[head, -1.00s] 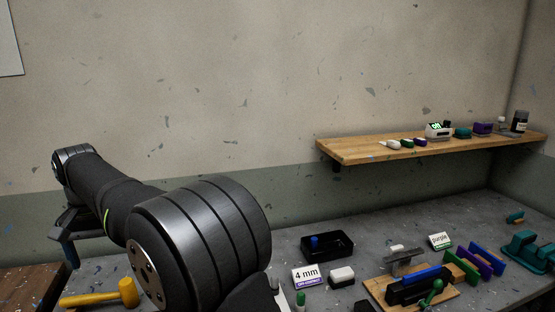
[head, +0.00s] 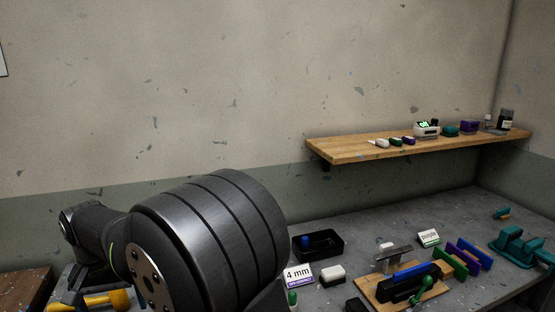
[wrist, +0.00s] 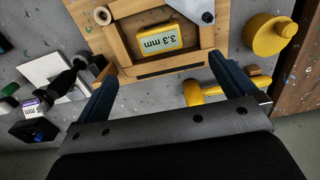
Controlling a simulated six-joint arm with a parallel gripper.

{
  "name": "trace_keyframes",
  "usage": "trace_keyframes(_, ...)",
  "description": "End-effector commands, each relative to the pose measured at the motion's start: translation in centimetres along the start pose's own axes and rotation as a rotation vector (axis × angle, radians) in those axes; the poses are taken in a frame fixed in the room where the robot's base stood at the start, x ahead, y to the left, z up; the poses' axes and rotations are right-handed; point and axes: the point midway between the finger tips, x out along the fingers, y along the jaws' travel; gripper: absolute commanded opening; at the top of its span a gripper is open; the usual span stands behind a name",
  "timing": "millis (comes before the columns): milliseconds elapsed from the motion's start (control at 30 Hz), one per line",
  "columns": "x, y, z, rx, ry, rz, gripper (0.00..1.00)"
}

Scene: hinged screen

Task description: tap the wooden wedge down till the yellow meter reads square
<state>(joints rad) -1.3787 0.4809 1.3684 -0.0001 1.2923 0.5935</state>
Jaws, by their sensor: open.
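The yellow meter (wrist: 158,40) shows in the wrist view, upside down, and reads 3.3 mm. It sits inside a light wooden frame (wrist: 125,38) on a wooden board. I cannot pick out the wooden wedge for sure. A yellow mallet (wrist: 193,93) lies below the frame, its handle partly behind my right finger. The mallet (head: 118,300) also shows at the lower left in the head view. My gripper (wrist: 164,68) is open, its two blue fingers apart with nothing held between them.
A yellow round piece (wrist: 268,35) stands right of the frame. A black tool and a white card (wrist: 50,72) lie left. In the head view, a black tray (head: 318,245), a 4 mm sign (head: 298,276) and a green-handled clamp fixture (head: 410,285) fill the bench's right side.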

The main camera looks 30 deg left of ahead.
Motion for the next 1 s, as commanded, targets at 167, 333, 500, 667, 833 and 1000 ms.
trace_keyframes(167,-1.5,0.0,0.0,0.000,0.001,0.000,1.00)
trace_keyframes(333,-1.8,0.0,0.0,0.000,0.000,0.000,1.00)
trace_keyframes(500,-1.8,0.0,0.0,0.000,0.000,0.000,0.96)
trace_keyframes(667,-1.8,0.0,0.0,0.000,0.000,0.000,0.65)
trace_keyframes(833,-1.7,0.0,0.0,-0.002,0.000,0.000,0.42)
trace_keyframes(1000,-1.6,-1.2,-1.6,-0.102,0.000,0.000,0.42)
